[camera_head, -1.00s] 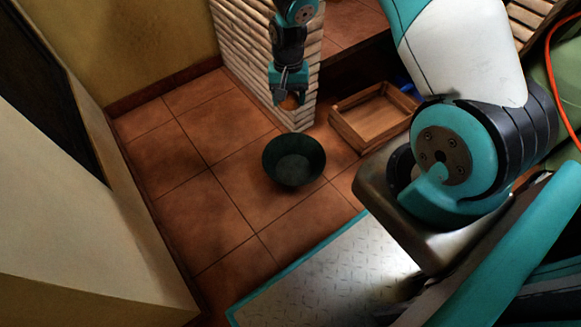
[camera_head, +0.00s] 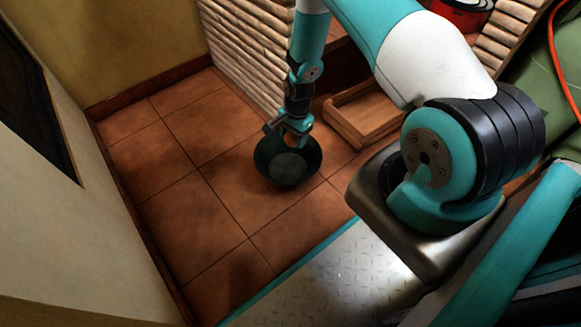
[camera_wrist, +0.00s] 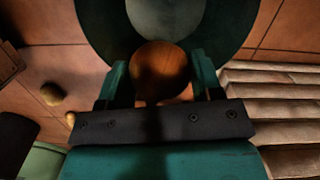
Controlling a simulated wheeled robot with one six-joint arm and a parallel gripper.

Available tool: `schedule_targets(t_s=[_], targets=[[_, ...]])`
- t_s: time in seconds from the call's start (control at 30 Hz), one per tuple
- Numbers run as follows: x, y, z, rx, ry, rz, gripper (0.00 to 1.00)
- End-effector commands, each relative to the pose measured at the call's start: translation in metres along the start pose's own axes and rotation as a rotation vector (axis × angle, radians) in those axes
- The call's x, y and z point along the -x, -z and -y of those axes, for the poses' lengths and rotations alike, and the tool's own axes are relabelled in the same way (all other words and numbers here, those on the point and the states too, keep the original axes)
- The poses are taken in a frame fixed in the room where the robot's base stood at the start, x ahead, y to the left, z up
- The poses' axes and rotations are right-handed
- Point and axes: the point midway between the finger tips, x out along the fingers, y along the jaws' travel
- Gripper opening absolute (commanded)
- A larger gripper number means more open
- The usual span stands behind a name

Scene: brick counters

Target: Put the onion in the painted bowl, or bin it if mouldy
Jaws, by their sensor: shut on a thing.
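My gripper (camera_head: 293,136) is shut on the onion (camera_wrist: 160,66), a round orange-brown thing between the two teal fingers in the wrist view. The onion's lower side looks dark; I cannot tell whether that is mould or shadow. In the head view the fingers mostly hide it. A round dark green, open-topped container (camera_head: 270,172) with a paler bottom stands on the floor, probably the bin. My gripper is above its far part. It also fills the top of the wrist view (camera_wrist: 100,25). A red container (camera_head: 458,14), perhaps the painted bowl, is partly visible at top right.
A wooden crate (camera_head: 345,128) stands on the floor to the right of the dark container. A ribbed counter side (camera_head: 245,50) rises behind. Two small yellowish round things (camera_wrist: 52,94) (camera_wrist: 71,119) show at left in the wrist view. Tiled floor (camera_head: 190,225) is clear in front and left.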

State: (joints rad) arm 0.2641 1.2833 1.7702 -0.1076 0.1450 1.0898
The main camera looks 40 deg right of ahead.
Motion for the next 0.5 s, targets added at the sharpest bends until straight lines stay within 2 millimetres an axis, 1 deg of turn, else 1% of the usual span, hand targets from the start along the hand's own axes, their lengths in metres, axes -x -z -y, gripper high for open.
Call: schedule_targets(t_s=[0.03, 0.1, 0.37, 0.4, 0.47, 0.5], targets=[[-0.0096, 0.0013, 0.0002, 0.000, 0.001, 0.000, 0.35], [-0.0125, 0.0017, 0.0003, 0.000, 0.001, 0.000, 0.35], [-0.0116, 0.0015, 0.0003, 0.001, 0.001, 0.000, 0.35], [-0.0115, 0.0015, 0.0003, 0.001, 0.000, 0.000, 0.62], [-0.0115, 0.0015, 0.0002, 0.001, 0.000, 0.000, 0.76], [-0.0115, 0.0015, 0.0002, 0.001, 0.000, 0.000, 0.85]])
